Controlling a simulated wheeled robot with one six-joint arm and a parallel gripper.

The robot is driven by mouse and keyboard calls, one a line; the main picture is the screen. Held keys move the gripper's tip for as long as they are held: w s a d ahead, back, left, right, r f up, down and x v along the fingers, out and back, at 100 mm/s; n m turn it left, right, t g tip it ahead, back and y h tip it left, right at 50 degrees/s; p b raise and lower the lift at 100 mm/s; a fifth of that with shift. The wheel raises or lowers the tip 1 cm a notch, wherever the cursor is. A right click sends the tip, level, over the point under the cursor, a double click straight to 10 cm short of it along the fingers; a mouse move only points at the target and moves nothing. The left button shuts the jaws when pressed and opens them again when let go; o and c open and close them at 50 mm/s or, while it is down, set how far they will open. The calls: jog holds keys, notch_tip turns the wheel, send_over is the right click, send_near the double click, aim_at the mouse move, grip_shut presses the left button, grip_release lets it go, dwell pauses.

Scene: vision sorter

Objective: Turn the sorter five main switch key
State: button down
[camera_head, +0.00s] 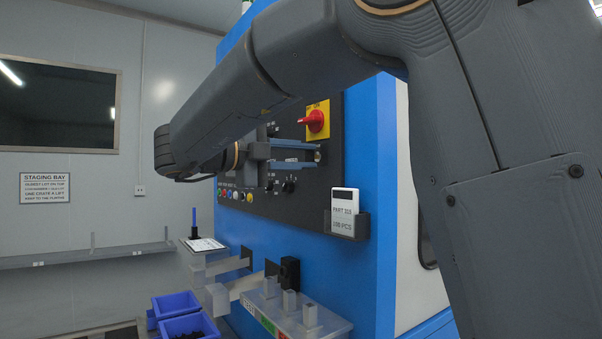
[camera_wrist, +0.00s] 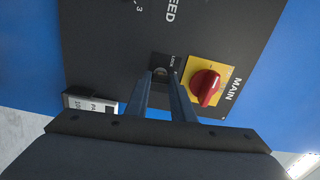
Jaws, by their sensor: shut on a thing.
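The black control panel (camera_head: 336,181) is on the front of the blue machine. In the wrist view, my gripper (camera_wrist: 160,80) is shut on the small key (camera_wrist: 161,71) at a lock on the panel. A dark label is beside the lock. The fingers reach the panel in the head view too, just below the red rotary main switch (camera_head: 314,121). This red switch (camera_wrist: 205,87) sits on a yellow plate marked MAIN, right of the fingers in the wrist view. The fingertips hide much of the key, so its turn angle cannot be told.
A part-count card (camera_head: 344,210) sits in a holder at the panel's lower right. Black knobs (camera_head: 288,186) and coloured buttons are on the panel.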

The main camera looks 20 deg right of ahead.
jog(key=shift+m+b, duration=0.5)
jog(key=shift+b, duration=0.05)
jog(key=c, duration=1.5)
grip_release()
jog(key=b+v, duration=0.1)
jog(key=v, duration=0.7)
jog(key=shift+d, duration=0.1)
